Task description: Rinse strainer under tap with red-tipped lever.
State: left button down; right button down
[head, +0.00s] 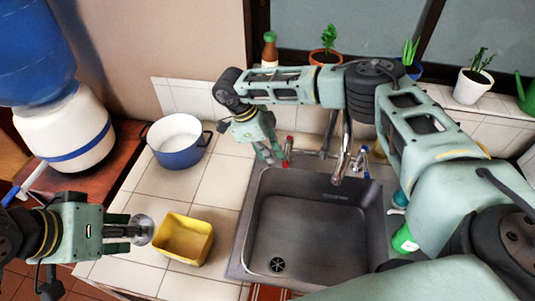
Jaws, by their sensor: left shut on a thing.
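My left gripper (130,231) is shut on the strainer (142,228), a small grey round thing. It is at the left edge of the yellow container, left of the sink; I cannot tell whether they touch. The sink (318,225) is an empty metal basin. The tap (341,160) stands at its back edge. The red-tipped lever (289,146) is left of the tap, and a blue-tipped one (365,155) is right of it. My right gripper (270,154) points down just left of the red-tipped lever. Its finger gap is too small to judge.
A yellow container (183,239) and a blue pot (177,142) stand on the white tiled counter left of the sink. A green bottle (404,240) is at the sink's right edge, partly behind my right arm. Potted plants line the window sill. A water dispenser (70,130) stands far left.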

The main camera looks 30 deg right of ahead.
jog(key=v, duration=1.2)
